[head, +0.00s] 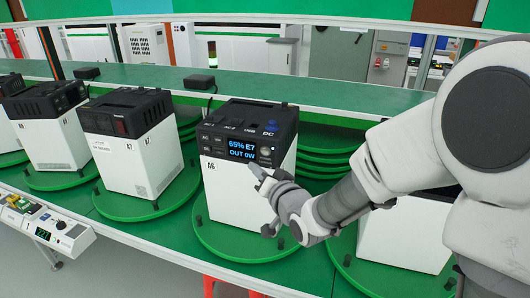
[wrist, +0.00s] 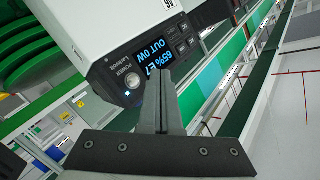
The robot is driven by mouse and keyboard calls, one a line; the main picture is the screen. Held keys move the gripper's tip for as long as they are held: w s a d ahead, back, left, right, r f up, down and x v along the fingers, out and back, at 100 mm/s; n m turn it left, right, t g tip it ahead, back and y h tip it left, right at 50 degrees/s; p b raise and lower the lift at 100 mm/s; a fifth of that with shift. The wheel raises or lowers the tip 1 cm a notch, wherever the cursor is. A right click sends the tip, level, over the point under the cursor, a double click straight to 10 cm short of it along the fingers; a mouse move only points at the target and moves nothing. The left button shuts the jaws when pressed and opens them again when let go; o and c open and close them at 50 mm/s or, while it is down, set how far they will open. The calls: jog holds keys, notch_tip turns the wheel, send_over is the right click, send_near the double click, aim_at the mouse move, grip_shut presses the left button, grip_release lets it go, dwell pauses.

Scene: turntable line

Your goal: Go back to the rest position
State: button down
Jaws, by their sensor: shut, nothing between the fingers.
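My gripper (head: 262,178) is in front of a white and black power unit (head: 240,190) marked A6. In the wrist view the gripper's fingers (wrist: 158,78) are together and empty, close to the unit's front panel beside its lit screen (wrist: 160,58). I cannot tell whether the fingertips touch the panel. The screen (head: 242,149) reads 65% and OUT 0W in blue. The unit stands upright on a round green turntable plate (head: 225,240). My arm reaches in from the right and hides part of another unit (head: 405,230).
More units (head: 125,145) stand on green plates along the line to the left. A small control box (head: 45,225) with a display sits at the lower left. A green shelf (head: 330,97) with small black boxes (head: 200,83) runs behind. Grey floor lies in front.

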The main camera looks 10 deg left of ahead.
jog(key=s+d+r+g+h, duration=0.1)
jog(key=s+d+r+h, duration=0.15)
jog(key=d, duration=0.45)
jog(key=s+d+r+h, duration=0.1)
jog(key=d+h, duration=0.2)
jog(key=d, duration=0.4)
jog(key=s+d+r+g+h, duration=0.1)
jog(key=s+d+h, duration=0.15)
jog(key=d, duration=0.45)
jog(key=s+d+g+h, duration=0.1)
jog(key=s+d, duration=0.3)
jog(key=s, duration=0.5)
jog(key=s+d+g+h, duration=0.1)
jog(key=s+d+g, duration=0.2)
jog(key=s, duration=0.6)
jog(key=d, duration=0.2)
jog(key=shift+s+d+m+g+h, duration=0.3)
jog(key=shift+s+m+g+h, duration=0.05)
jog(key=shift+m+g+h, duration=0.05)
